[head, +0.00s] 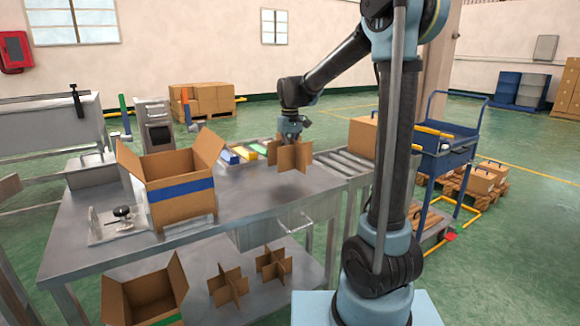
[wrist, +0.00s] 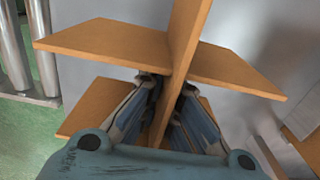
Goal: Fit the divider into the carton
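The divider (head: 290,157) is a brown cardboard cross of interlocked panels. My gripper (head: 290,138) is shut on it and holds it above the metal table, right of the carton. In the wrist view, the fingers (wrist: 162,115) sit on both sides of one upright panel of the divider (wrist: 110,42). The carton (head: 180,197) is an open brown box with a blue band, standing on the table at the left with its flaps up. Its inside is mostly hidden in the head view.
A metal fixture with a black knob (head: 122,213) stands left of the carton. Coloured bins (head: 240,153) lie behind it, and a roller conveyor (head: 345,164) is at the right. The lower shelf holds another open carton (head: 150,290) and two dividers (head: 228,286). The table between carton and gripper is clear.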

